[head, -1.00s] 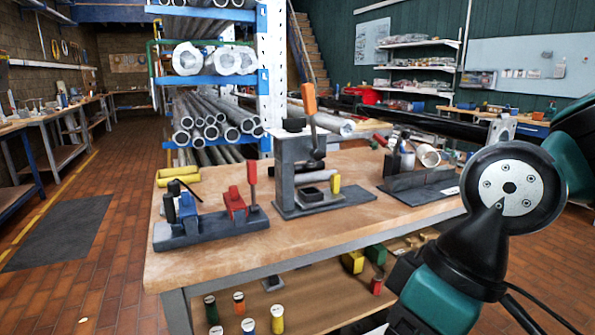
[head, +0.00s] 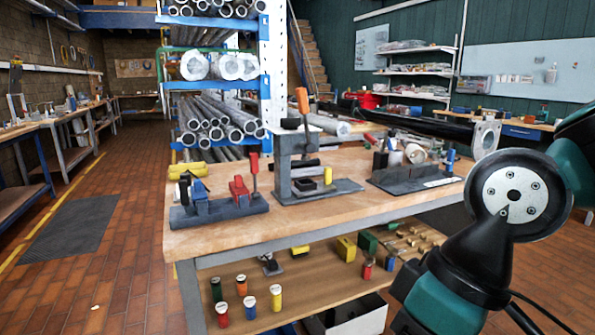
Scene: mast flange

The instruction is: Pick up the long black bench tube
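Clamps and fixtures on the bench hide part of the tube's near side. My arm fills the right edge of the view, apart from the tube in the picture. My gripper is not in view.
A tall vise-like fixture with an orange handle (head: 301,102) stands mid-bench, with a red-handled clamp (head: 222,205) to its left and a dark angled block (head: 412,177) to its right. Tube racks stand behind. The brick floor (head: 105,290) at left is open.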

